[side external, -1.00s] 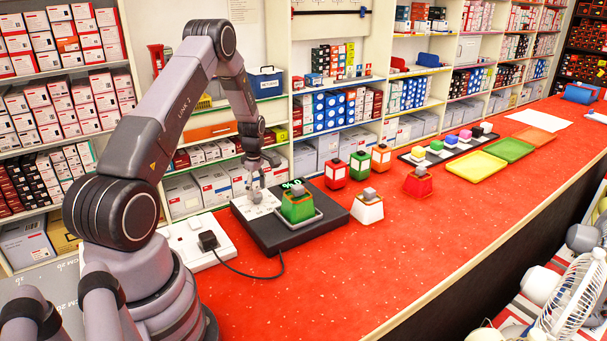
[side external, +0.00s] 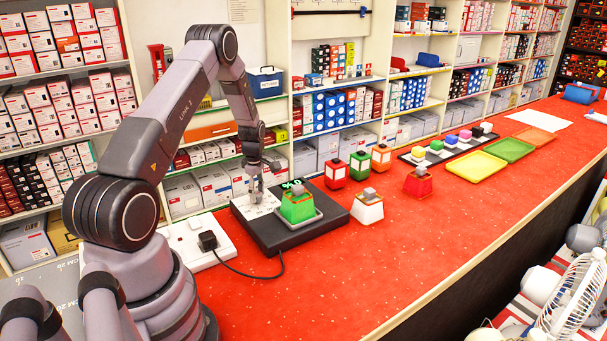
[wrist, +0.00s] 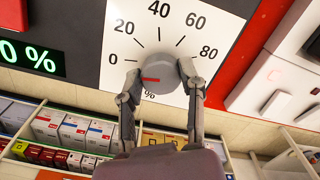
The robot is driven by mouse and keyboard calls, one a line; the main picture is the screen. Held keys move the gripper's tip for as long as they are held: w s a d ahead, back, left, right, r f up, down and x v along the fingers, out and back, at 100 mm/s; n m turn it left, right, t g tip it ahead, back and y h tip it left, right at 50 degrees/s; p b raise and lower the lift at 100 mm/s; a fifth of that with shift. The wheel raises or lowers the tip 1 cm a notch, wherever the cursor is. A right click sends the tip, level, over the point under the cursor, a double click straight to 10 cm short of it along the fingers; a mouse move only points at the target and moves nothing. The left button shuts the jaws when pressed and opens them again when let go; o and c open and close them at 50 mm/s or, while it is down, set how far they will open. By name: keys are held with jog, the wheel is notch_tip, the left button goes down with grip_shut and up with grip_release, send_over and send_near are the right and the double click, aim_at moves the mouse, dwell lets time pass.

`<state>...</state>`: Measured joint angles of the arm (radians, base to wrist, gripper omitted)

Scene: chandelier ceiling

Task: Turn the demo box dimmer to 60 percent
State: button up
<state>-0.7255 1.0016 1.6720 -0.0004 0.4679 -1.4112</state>
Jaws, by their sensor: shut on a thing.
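The demo box (side external: 330,216) is a black slab on the red counter, with a white dial plate (wrist: 120,22) marked 0 to 80 in view. Its grey dimmer knob (wrist: 158,62) has a red mark on its left part, facing roughly the 0 side. My gripper (wrist: 160,72) is shut on the knob, one finger on each side. In the side external view my gripper (side external: 256,190) points down over the plate, and its fingers hide the knob. The display (wrist: 28,53) shows green "0 %"; its left part is cut off.
A green lantern-like block (side external: 297,209) stands on the box beside my gripper. A white one (side external: 367,209) and a red one (side external: 417,185) stand to the right. A white power strip (side external: 190,238) and black cable lie in front. The counter's right front is clear.

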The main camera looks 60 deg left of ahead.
jog(key=shift+m, duration=0.3)
jog(key=m, duration=0.5)
jog(key=shift+s, duration=0.1)
jog(key=m, duration=0.6)
jog(key=shift+m, duration=0.3)
jog(key=m, duration=0.6)
jog(key=shift+s, duration=0.1)
jog(key=m, duration=0.5)
jog(key=shift+a, duration=0.1)
jog(key=shift+m, duration=0.5)
jog(key=o, duration=1.1)
jog(key=shift+o, duration=0.2)
